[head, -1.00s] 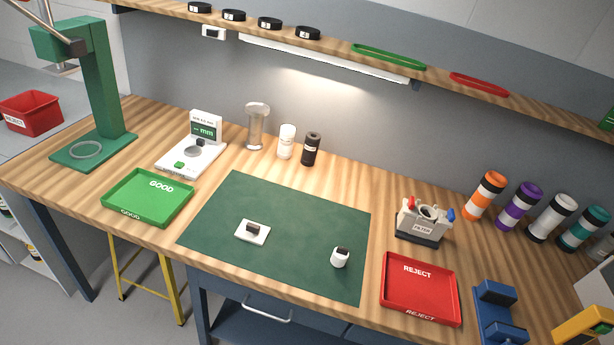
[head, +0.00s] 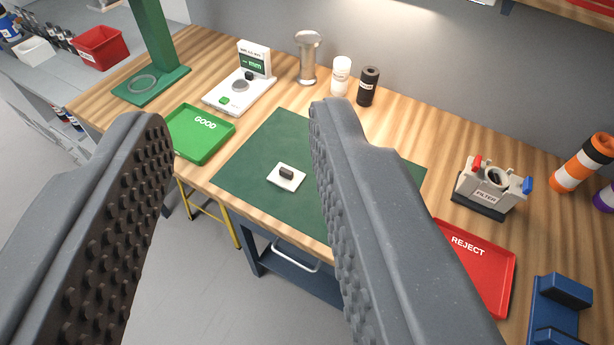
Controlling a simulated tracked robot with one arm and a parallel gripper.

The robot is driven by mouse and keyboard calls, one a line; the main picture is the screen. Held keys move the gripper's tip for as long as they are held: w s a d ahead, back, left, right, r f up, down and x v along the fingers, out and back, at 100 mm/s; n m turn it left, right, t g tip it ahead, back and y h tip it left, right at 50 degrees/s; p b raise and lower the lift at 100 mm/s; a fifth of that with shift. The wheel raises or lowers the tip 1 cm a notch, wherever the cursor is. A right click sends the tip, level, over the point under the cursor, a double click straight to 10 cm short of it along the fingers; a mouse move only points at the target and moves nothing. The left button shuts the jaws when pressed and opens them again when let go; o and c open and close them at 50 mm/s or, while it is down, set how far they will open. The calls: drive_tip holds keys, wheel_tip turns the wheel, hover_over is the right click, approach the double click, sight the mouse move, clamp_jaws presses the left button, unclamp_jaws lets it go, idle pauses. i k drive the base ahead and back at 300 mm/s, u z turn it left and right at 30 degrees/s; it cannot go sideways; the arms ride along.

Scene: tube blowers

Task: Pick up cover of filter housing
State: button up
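A small white square plate with a dark grip block on top, which looks like the cover (head: 287,177), lies flat on the green mat (head: 262,142). The grey filter housing (head: 487,187), labelled FILTER, stands on the bench right of the mat. It has a red and a blue clip, and its top looks open. My gripper (head: 240,115) is open and empty. Its two dark, studded fingers stand wide apart in the foreground, and the cover shows between them, nearer the right finger. The right finger hides part of the mat.
A green GOOD tray (head: 203,146) lies left of the mat, with a white gauge (head: 232,97) behind it. A red REJECT tray (head: 497,262) and a blue stand (head: 558,300) are at the right. A white bottle (head: 341,77) and a black bottle (head: 368,88) stand at the back.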

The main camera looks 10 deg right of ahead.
sight(288, 178)
drive_tip(key=z, duration=0.1)
drive_tip(key=i, duration=1)
drive_tip(key=u, duration=0.1)
